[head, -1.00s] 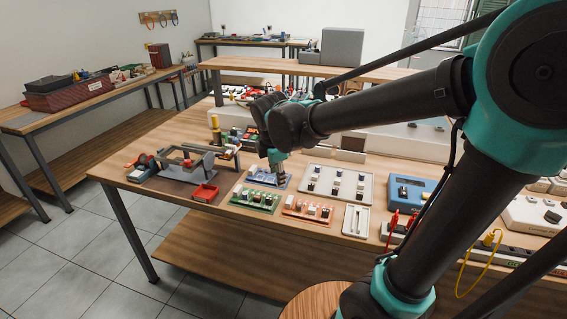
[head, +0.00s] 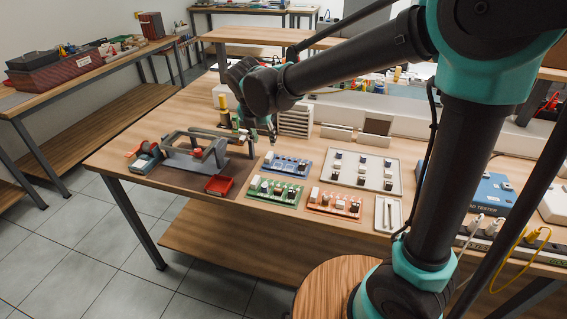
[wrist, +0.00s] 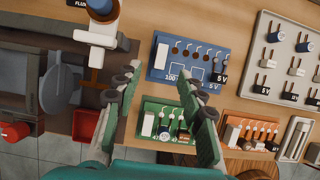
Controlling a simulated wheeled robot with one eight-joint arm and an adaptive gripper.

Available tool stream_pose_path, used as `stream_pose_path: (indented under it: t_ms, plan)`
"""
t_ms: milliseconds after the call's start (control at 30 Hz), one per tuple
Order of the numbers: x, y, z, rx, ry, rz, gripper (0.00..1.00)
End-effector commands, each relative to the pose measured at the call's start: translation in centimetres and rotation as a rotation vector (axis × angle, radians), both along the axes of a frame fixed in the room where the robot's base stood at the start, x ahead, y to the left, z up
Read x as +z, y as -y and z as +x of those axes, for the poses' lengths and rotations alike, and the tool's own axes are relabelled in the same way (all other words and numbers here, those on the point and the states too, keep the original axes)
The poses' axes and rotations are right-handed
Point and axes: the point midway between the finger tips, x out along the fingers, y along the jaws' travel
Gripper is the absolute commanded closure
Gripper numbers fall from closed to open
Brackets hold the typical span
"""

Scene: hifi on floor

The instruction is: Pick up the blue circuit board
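The blue circuit board (head: 287,162) lies flat on the wooden bench, behind the green board (head: 275,190). In the wrist view the blue circuit board (wrist: 205,70) shows a printed white outline, dark round spots and small labels. My gripper (head: 258,137) hangs above the bench, just left of and behind the blue board in the head view. In the wrist view my gripper (wrist: 160,73) has its two green fingers spread wide with nothing between them. The left finger shows beside the board's left edge and the right one overlaps its lower part. The exact height above it cannot be told.
An orange board (head: 334,203) and a pale tray of parts (head: 385,172) lie to the right. A grey clamp-like fixture (head: 185,160) and a red bin (head: 219,184) stand to the left. A spool-topped white post (wrist: 97,35) stands close to the left finger.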

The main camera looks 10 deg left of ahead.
Motion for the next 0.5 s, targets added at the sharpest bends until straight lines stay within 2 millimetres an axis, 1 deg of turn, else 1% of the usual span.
stream_pose_path:
  t_ms: [33, 133, 233, 367, 500]
  plan:
    - [-0.9, 0.0, 0.4, -0.002, 0.0, 0.001, 0.6]
    - [-2.3, 0.1, 1.0, -0.001, 0.0, 0.0, 0.6]
    - [-3.3, 0.2, 1.3, -0.001, 0.0, 0.0, 0.6]
    - [-3.8, 0.2, 1.6, -0.001, 0.0, 0.0, 0.6]
    - [-5.2, 0.4, 1.9, -0.002, 0.0, 0.001, 0.6]
